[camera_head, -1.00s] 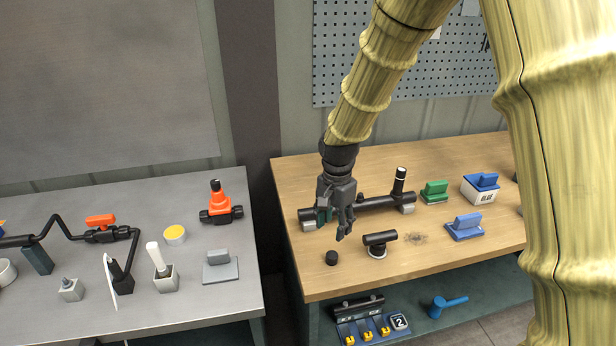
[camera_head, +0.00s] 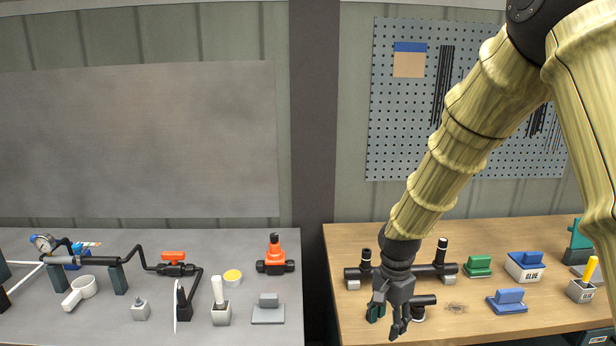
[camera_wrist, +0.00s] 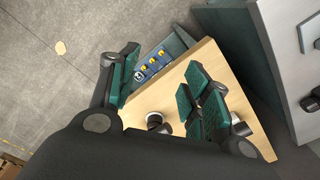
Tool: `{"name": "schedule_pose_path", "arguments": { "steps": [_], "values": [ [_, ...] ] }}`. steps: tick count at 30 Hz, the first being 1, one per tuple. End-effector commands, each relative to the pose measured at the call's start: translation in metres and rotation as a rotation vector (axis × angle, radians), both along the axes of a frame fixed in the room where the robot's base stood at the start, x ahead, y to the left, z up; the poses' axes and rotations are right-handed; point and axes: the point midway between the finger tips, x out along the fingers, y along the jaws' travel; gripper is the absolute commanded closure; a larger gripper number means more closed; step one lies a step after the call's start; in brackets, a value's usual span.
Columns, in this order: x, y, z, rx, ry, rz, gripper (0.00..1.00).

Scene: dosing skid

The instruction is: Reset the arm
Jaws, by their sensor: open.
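My gripper (camera_head: 390,318) hangs from my arm over the left part of the wooden bench (camera_head: 480,240), fingers pointing down. In the wrist view my gripper (camera_wrist: 160,90) has its green-padded fingers wide apart, with nothing between them but the bench edge and floor below. Just behind my gripper in the head view lies a black pipe (camera_head: 425,270) on grey supports with two upright stubs. A black tee fitting (camera_head: 421,302) stands close to the right of the fingers, partly hidden.
Right on the bench are a green block (camera_head: 478,266), a blue block (camera_head: 507,301), a glue box (camera_head: 525,265) and a yellow-handled brush pot (camera_head: 582,283). The grey table (camera_head: 130,320) at left carries an orange valve (camera_head: 275,256) and piping. A dark post (camera_head: 314,150) stands behind the gap.

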Motion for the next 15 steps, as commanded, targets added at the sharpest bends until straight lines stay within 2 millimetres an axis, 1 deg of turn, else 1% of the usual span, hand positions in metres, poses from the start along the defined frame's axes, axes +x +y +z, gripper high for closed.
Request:
{"name": "schedule_pose_path", "arguments": {
  "steps": [8,11,15],
  "values": [
    [-0.015,-0.008,-0.037,0.012,0.005,0.047,0.52],
    [-0.022,-0.009,-0.054,0.018,0.005,0.074,0.52],
    [-0.035,-0.009,-0.083,0.028,0.006,0.123,0.52]
  ]
}}
